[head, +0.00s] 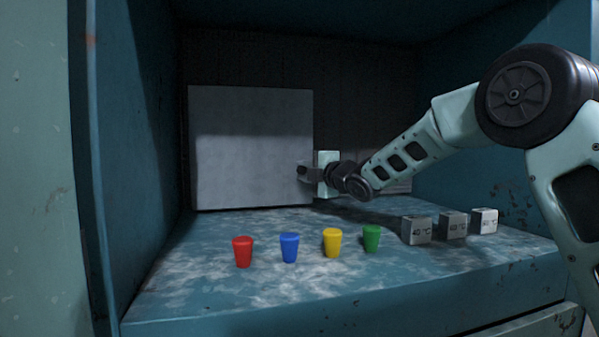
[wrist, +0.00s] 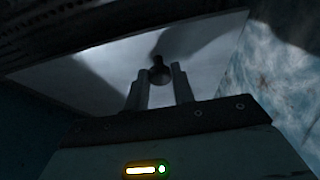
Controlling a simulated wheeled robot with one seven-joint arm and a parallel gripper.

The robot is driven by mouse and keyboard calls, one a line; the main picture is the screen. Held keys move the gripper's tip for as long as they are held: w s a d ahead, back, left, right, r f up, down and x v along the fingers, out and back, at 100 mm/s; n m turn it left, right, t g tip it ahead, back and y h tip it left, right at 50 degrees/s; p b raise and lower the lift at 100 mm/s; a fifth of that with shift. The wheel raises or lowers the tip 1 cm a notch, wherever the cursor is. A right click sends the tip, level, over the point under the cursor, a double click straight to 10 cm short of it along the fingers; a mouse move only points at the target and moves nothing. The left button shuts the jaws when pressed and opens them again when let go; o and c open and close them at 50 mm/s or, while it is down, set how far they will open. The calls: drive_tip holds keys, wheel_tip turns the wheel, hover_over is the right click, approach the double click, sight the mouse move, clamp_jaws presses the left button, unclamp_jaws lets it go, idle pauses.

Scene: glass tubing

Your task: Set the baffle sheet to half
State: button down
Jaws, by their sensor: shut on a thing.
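The baffle sheet (head: 250,140) is a large flat grey panel standing upright across the left part of the cabinet's back. In the wrist view it fills the upper middle as a pale tilted surface (wrist: 110,75). A small dark round knob (wrist: 158,66) stands out from the sheet. My gripper (head: 304,172) is at the sheet's right edge, a little below mid-height. In the wrist view my gripper (wrist: 159,80) has its two fingers close on both sides of the knob, shut on it. In the head view the gripper hides the knob.
Red (head: 242,251), blue (head: 289,247), yellow (head: 332,242) and green (head: 371,238) cups stand in a row on the worn blue shelf (head: 330,285). Three small marked blocks (head: 416,229) stand at the right, below my arm. The shelf front is clear.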

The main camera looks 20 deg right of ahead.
drive_tip(key=d+p, duration=0.2)
drive_tip(key=d, duration=1.5)
drive_tip(key=shift+d, duration=0.25)
drive_tip(key=c, duration=1.2)
unclamp_jaws()
drive_tip(key=shift+b+v, duration=3.2)
drive_tip(key=shift+v, duration=5.55)
drive_tip(key=shift+a, duration=0.1)
